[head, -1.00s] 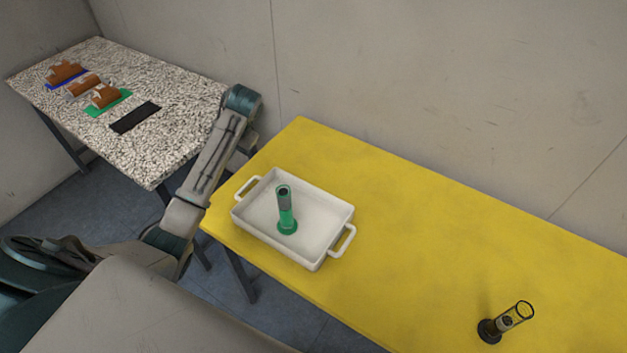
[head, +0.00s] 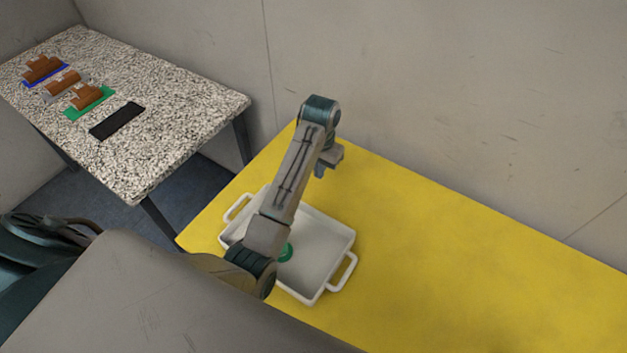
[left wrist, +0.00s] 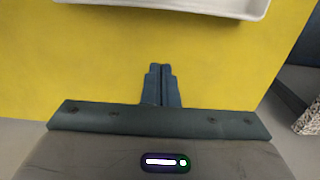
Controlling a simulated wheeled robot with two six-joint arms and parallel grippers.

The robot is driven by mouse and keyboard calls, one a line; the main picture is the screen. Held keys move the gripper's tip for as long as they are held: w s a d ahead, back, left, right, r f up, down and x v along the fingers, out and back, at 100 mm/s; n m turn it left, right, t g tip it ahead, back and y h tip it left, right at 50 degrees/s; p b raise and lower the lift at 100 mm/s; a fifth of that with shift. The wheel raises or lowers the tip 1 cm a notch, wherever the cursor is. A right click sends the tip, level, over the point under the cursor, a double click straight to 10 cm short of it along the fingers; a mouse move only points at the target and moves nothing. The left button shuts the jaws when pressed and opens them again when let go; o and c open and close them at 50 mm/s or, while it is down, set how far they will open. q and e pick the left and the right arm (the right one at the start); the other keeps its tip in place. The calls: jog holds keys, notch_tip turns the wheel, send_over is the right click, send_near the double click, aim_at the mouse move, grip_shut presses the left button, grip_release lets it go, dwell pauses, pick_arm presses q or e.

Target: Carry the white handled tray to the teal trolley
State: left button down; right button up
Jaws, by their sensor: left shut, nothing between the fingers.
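The white handled tray (head: 330,240) lies on the yellow table, with one handle at its left end and one at its right. A green cylinder (head: 286,252) stands in it, mostly hidden behind my left arm. My left gripper (head: 320,171) is above the table, just beyond the tray's far side, shut and empty. In the left wrist view my left gripper (left wrist: 160,68) shows its fingers together over bare yellow, with the tray's edge (left wrist: 215,8) at the top. My right gripper is not in view. No teal trolley shows.
The yellow table (head: 460,250) is clear right of the tray. A speckled table (head: 170,90) at the left holds brown items on blue, grey and green pads, and a black pad (head: 117,121). A wall stands close behind both tables.

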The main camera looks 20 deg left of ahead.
pick_arm(q)
notch_tip(320, 180, down, 10)
jog(key=p, duration=0.3)
jog(key=shift+d+r, duration=0.1)
jog(key=shift+r, duration=0.15)
jog(key=s+p, duration=0.2)
jog(key=s, duration=0.1)
jog(key=shift+a+r+p, duration=0.2)
jog(key=shift+p, duration=0.15)
jog(key=shift+s, duration=0.55)
jog(key=shift+w+f, duration=0.1)
jog(key=shift+f, duration=0.1)
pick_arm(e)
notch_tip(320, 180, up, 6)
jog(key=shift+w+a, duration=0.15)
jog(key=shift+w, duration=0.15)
pick_arm(q)
jog(key=shift+w, duration=0.1)
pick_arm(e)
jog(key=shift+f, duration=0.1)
